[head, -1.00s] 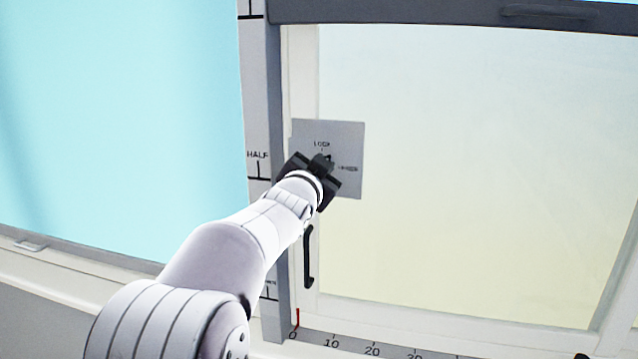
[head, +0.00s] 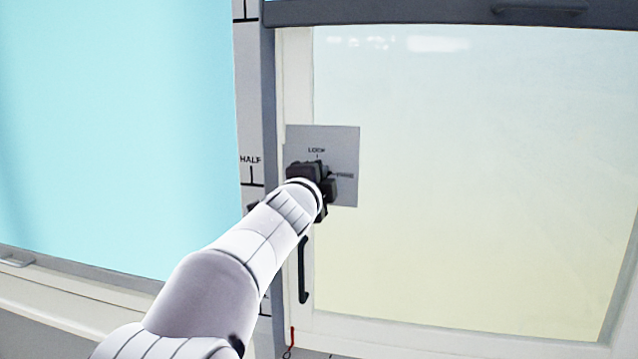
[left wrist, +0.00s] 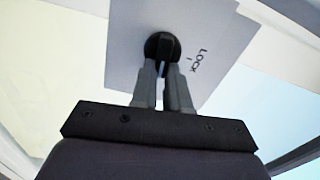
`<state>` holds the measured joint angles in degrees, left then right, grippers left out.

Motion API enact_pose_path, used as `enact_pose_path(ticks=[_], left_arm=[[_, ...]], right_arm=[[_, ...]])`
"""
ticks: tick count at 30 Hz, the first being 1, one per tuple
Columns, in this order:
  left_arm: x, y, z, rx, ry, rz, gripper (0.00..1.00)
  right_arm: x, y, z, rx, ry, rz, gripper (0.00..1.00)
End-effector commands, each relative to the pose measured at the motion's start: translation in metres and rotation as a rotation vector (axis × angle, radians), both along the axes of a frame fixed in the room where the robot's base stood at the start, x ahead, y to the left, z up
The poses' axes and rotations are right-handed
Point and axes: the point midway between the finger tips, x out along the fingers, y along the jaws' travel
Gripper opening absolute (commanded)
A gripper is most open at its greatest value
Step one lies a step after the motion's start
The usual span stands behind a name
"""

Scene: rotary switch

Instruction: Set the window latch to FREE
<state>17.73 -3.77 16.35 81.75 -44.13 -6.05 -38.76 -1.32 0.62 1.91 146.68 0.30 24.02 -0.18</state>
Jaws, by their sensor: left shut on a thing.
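The latch plate (head: 345,145) is a grey square on the white window frame, marked LOCK at its top and with a small, hard-to-read label at its right. My left gripper (head: 318,178) is in front of the plate and hides the latch knob in the head view. In the left wrist view the round black knob (left wrist: 155,45) has a raised bar, and my left gripper (left wrist: 164,70) is shut on it. I cannot tell exactly where the knob points. My right gripper is out of view.
A black upright handle (head: 303,270) is on the window frame below the plate. A grey post with a HALF mark (head: 250,160) stands left of the frame. The glass pane (head: 470,180) to the right is clear of objects.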

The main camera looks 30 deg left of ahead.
Motion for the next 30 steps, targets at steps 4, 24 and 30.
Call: enact_pose_path(ticks=[4, 24, 30], left_arm=[[0.0004, -0.0002, -0.0033, 0.066, 0.018, 0.000, 0.00], [0.0004, -0.0002, -0.0039, 0.139, 0.037, 0.000, 0.00], [0.0004, -0.0002, -0.0038, 0.138, 0.036, 0.000, 0.40]], right_arm=[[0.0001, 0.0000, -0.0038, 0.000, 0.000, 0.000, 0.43], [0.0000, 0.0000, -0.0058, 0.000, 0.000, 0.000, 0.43], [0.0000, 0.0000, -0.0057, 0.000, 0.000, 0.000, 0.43]])
